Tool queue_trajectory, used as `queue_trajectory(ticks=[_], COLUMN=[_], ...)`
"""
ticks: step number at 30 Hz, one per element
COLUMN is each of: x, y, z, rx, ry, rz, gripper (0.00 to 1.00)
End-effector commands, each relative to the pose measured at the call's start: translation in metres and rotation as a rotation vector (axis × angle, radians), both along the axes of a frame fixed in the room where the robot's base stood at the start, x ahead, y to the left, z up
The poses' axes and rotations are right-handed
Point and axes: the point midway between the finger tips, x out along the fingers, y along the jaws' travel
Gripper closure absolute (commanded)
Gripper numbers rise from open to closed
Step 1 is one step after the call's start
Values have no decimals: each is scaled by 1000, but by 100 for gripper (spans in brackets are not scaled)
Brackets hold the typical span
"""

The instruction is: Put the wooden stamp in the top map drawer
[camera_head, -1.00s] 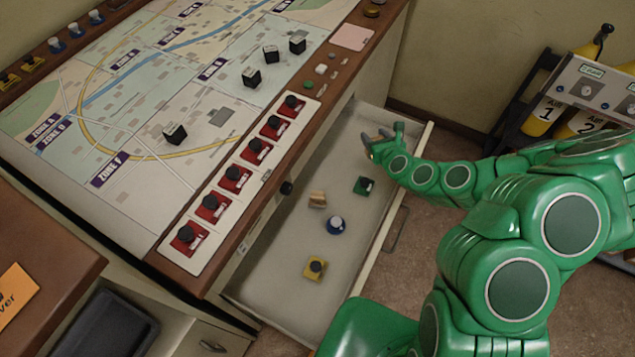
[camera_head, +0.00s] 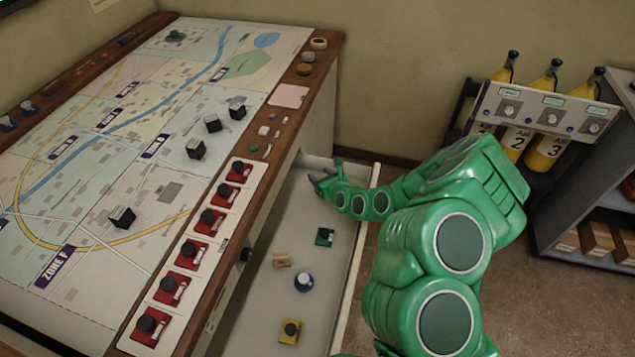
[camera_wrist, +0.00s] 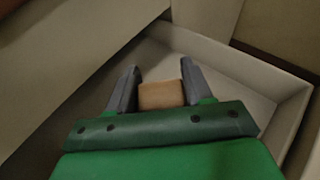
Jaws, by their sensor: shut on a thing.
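A tan wooden block, which I take for the wooden stamp (camera_wrist: 161,95), is between the two grey fingers of my gripper (camera_wrist: 158,88) in the wrist view. My gripper (camera_head: 322,182) is shut on it. In the head view the gripper is over the far end of the open map drawer (camera_head: 312,205), and the held stamp cannot be made out there. The wrist view shows the drawer's pale inside and walls (camera_wrist: 235,68) ahead of the fingers. Whether the stamp touches the drawer floor I cannot tell.
The map console (camera_head: 200,220) stands to the left. Yellow cylinders (camera_head: 545,150) and a shelf (camera_head: 590,210) stand to the right.

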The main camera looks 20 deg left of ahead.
Motion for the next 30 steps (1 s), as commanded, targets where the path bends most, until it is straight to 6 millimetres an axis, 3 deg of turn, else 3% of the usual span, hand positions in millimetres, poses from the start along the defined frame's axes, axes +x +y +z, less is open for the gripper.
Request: queue_trajectory(ticks=[15, 30], x=[35, 48], y=[17, 23], z=[-43, -59], rx=[-5, -4], ry=[-2, -2], rz=[2, 1], gripper=[79, 79])
